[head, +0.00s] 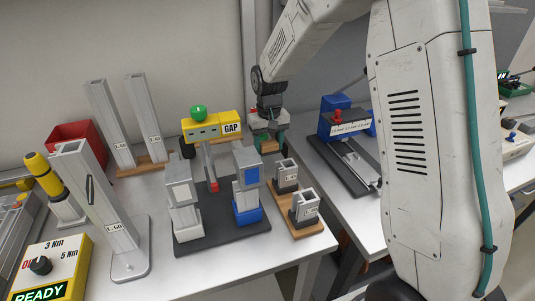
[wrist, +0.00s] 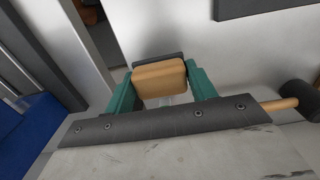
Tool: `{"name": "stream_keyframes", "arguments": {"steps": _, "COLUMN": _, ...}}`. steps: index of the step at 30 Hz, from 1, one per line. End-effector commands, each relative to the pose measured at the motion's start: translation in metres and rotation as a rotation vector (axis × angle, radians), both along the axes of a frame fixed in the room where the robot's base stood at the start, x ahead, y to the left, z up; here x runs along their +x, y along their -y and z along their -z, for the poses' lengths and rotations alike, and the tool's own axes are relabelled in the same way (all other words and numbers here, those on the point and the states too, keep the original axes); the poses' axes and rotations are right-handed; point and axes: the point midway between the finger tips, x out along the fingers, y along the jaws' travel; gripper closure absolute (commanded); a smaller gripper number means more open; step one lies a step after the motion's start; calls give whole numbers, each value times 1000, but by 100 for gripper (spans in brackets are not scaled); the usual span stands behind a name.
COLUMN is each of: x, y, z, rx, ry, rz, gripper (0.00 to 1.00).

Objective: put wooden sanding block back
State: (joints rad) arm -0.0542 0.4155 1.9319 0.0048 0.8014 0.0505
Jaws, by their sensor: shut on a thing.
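The wooden sanding block (wrist: 160,80) is tan with rounded edges, and a dark grey layer shows along its far side. In the wrist view it sits between the two green fingers of my gripper (wrist: 162,86), which are shut on it. In the head view my gripper (head: 268,145) hangs behind the two-station gap gauge fixture, near the right edge of the main table; the block is too small and covered there to make out clearly. Whether the block touches the table cannot be told.
The yellow GAP gauge (head: 213,128) and its dark base (head: 222,231) stand close by. Metal posts (head: 143,118) stand on a wooden base behind. A mallet (wrist: 297,99) lies right in the wrist view. A gap separates the main table from the right table (head: 355,215), which bears a blue device (head: 336,104).

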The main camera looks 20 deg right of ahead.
Motion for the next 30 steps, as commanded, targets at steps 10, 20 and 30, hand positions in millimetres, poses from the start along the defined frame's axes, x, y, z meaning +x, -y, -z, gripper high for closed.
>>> {"name": "stream_keyframes", "arguments": {"steps": 10, "x": 0, "y": 0, "z": 38, "rx": 0, "ry": 0, "rz": 0, "gripper": 73}}
{"name": "stream_keyframes", "arguments": {"steps": 20, "x": 0, "y": 0, "z": 41, "rx": 0, "ry": 1, "rz": 0, "gripper": 73}}
{"name": "stream_keyframes", "arguments": {"steps": 30, "x": -1, "y": 1, "z": 49, "rx": 0, "ry": -3, "rz": 0, "gripper": 23}}
